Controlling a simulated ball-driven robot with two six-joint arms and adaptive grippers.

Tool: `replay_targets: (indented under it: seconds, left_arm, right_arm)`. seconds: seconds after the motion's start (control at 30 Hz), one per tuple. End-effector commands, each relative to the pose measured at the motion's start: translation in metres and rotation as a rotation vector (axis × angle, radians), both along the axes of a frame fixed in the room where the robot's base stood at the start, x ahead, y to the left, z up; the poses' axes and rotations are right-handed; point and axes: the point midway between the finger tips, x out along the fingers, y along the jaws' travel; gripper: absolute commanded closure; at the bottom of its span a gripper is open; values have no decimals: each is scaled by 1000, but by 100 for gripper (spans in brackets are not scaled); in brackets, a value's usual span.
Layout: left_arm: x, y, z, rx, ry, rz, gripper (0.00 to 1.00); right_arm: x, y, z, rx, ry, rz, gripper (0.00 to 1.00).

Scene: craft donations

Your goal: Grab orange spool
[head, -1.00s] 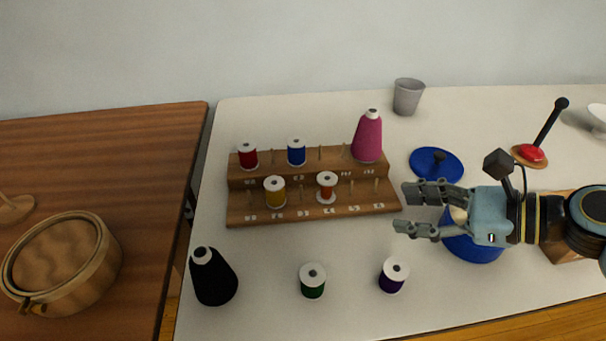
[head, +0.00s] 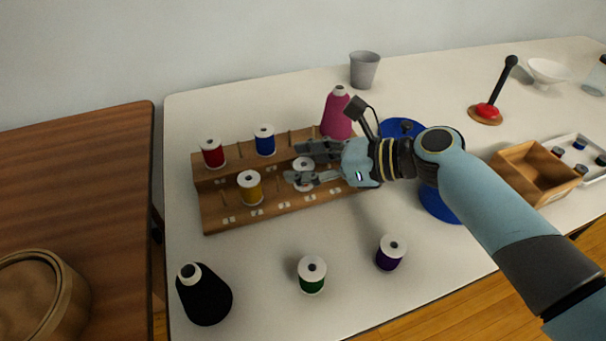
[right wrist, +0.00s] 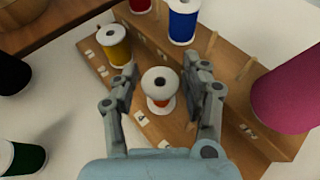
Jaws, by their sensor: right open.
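The orange spool (right wrist: 160,87), with white ends, stands on the lower step of the wooden peg rack (head: 232,212). In the head view the orange spool (head: 303,166) is partly hidden by my right gripper's fingers. My right gripper (head: 298,164) is open, with one finger on each side of the spool. In the right wrist view the spool sits between the open fingers of my right gripper (right wrist: 160,84), with a gap on both sides. My left gripper is not in view.
On the rack stand a yellow spool (head: 249,188), red spool (head: 212,153), blue spool (head: 265,140) and pink cone (head: 337,114). Green (head: 312,275) and purple (head: 391,252) spools and a black cone (head: 205,296) stand in front.

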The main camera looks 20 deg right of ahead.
Motion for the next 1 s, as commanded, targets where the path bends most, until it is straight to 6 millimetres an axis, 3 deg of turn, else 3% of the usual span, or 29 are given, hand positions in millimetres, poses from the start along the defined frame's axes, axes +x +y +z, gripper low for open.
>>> replay_targets:
  seconds: [0.3, 0.53, 1.0]
  left_arm:
    - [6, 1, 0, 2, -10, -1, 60]
    - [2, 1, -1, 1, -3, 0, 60]
    - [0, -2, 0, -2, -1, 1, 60]
  right_arm:
    - [4, 6, -3, -1, 0, 0, 53]
    - [4, 5, -3, -1, 0, 0, 83]
    - [4, 5, 0, -2, -1, 1, 85]
